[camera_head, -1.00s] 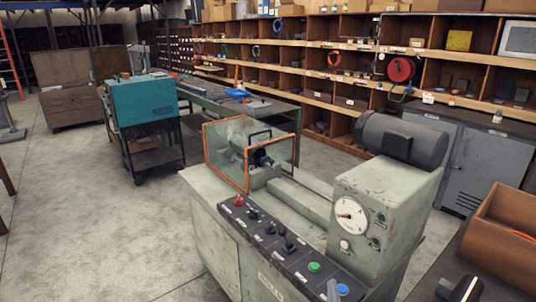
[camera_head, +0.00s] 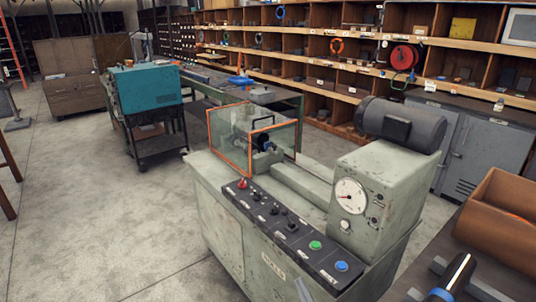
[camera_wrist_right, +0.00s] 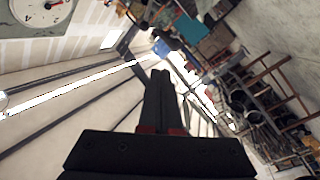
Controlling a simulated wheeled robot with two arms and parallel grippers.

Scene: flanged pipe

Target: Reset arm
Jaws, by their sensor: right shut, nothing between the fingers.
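My left gripper is not in view. The grey-green machine (camera_head: 222,222) has a round dial (camera_head: 349,196) and a clear guard with orange edges (camera_head: 228,140). A dark part with some blue (camera_head: 263,142) sits behind the guard; its shape is partly hidden. The dial also shows in the right wrist view (camera_wrist_right: 38,12).
A dark bench at the lower right holds a brown box (camera_head: 500,225) and a black cylinder with a blue ring (camera_head: 455,275). A teal cabinet on a cart (camera_head: 147,90) stands to the left. Shelves line the back.

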